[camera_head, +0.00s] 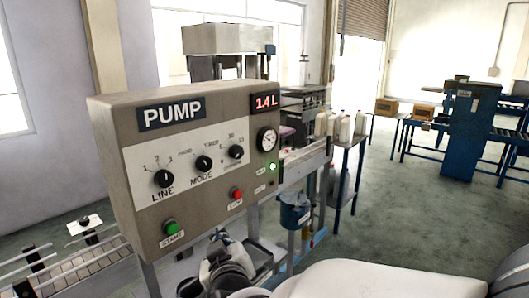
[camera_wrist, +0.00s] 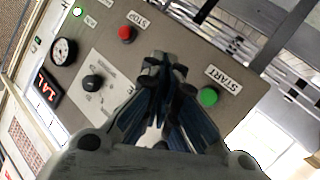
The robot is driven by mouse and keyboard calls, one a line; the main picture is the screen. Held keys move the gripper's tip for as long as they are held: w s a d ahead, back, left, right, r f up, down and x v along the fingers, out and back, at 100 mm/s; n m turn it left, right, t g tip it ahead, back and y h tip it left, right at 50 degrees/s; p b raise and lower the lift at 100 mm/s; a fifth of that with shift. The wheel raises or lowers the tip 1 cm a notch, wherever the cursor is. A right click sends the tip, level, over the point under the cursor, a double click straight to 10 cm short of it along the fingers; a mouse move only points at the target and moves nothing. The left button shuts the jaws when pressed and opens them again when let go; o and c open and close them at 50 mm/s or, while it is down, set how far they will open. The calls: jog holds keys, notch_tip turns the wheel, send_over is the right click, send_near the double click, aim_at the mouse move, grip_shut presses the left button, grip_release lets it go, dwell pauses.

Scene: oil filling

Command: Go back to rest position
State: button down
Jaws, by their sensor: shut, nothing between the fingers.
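My gripper (camera_wrist: 160,75) is shut and empty in the wrist view, its fingertips together in front of the pump panel (camera_wrist: 205,60). In that view the green START button (camera_wrist: 208,97) is right of the fingertips and the red STOP button (camera_wrist: 126,33) is up and left of them. In the head view my gripper (camera_head: 222,240) is low, just right of the green START button (camera_head: 170,228). The grey pump panel (camera_head: 110,120) shows 1.4 L on its red display (camera_head: 266,102). A green light (camera_head: 272,167) is lit. I cannot tell the gap to the panel.
A conveyor (camera_head: 75,272) runs at the lower left. White bottles (camera_head: 343,127) stand on a table behind the panel at the right. A blue machine (camera_head: 470,130) stands at the far right. The floor (camera_head: 410,220) between is clear.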

jog(key=s+d+f+m+g+h, duration=0.2)
jog(key=s+d+m+g, duration=0.2)
jog(key=s+d, duration=0.8)
jog(key=s+d+f+m+g+h, duration=0.1)
jog(key=s+d+m+g, duration=0.2)
jog(key=s+d, duration=0.9)
jog(key=s+g, duration=0.2)
jog(key=s, duration=0.1)
jog(key=shift+s+d+f+m+g+h, duration=0.2)
jog(key=shift+f+m+g+h, duration=0.1)
jog(key=shift+f+m+h, duration=0.1)
